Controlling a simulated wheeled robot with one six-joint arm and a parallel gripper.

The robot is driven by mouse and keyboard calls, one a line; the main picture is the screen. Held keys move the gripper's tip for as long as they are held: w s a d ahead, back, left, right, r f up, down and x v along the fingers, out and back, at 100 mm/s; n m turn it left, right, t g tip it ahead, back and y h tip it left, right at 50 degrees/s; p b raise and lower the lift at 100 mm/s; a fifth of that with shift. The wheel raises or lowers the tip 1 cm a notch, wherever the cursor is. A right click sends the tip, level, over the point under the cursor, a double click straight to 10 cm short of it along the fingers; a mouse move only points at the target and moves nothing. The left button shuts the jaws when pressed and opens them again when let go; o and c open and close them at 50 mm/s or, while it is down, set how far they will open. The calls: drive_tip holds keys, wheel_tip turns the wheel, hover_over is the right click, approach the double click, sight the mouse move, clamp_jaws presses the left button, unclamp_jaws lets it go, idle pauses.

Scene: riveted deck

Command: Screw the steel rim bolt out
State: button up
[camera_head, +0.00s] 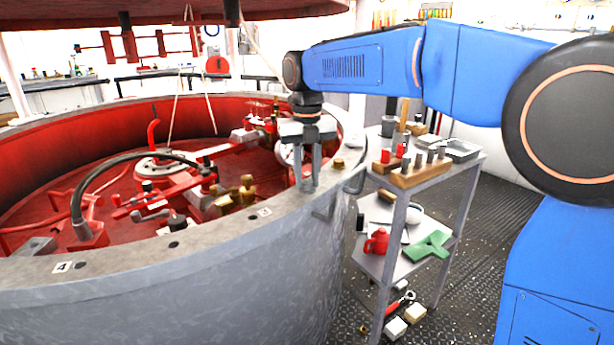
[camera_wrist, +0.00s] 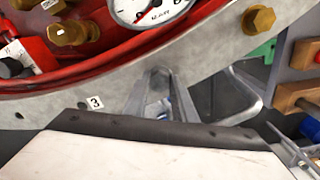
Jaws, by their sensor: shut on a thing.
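My gripper (camera_head: 307,187) points straight down over the right part of the grey rim (camera_head: 120,256) of the big round vessel. Its fingers are shut, with their tips at the rim's top. In the wrist view my gripper (camera_wrist: 160,76) also reaches down to the rim (camera_wrist: 215,42). The steel rim bolt is hidden between the fingers; I cannot see how far it stands out of its hole. A brass-coloured bolt (camera_head: 339,163) stands on the rim just right of the gripper, and it also shows in the wrist view (camera_wrist: 258,20).
Red machinery, brass fittings (camera_head: 247,187) and a gauge (camera_wrist: 150,8) fill the vessel. Tags 3 (camera_head: 264,212) and 4 (camera_head: 62,267) lie by empty rim holes. A cart (camera_head: 470,160) with a wooden block (camera_head: 415,175) of pegs stands right. A red lid hangs above.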

sight(307, 181)
drive_tip(key=shift+f, duration=0.1)
drive_tip(key=o, duration=1)
drive_tip(key=shift+o, duration=0.2)
wheel_tip(307, 181, up, 12)
